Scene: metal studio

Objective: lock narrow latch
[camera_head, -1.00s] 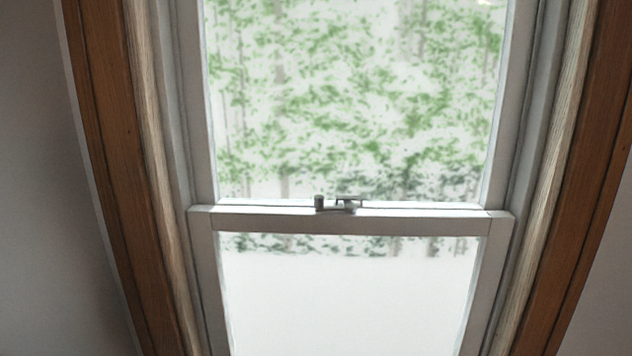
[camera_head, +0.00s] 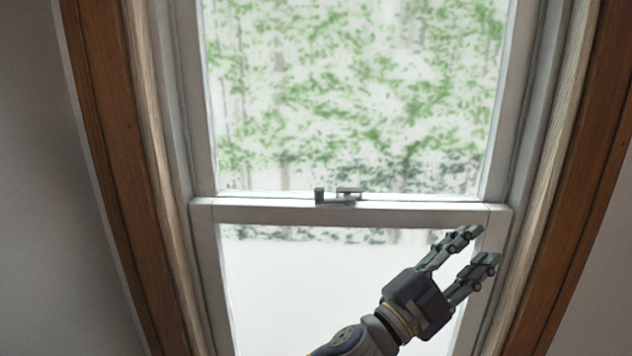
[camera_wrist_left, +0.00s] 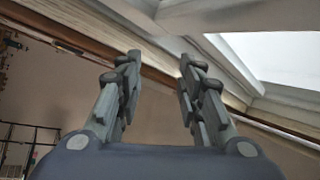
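The narrow latch (camera_head: 338,196) is a small dark grey piece on top of the window's middle rail (camera_head: 270,214). It has a short upright knob at its left end and a flat bar to the right. My left gripper (camera_head: 478,246) is below and to the right of the latch, in front of the lower pane, with its fingers pointing up and right. My right gripper is not in view.
The white window frame (camera_head: 500,150) has brown wooden trim (camera_head: 590,150) on both sides. The space in front of the upper pane (camera_head: 350,90) is clear. The left wrist view shows a dark rack (camera_wrist_left: 25,145) at lower left.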

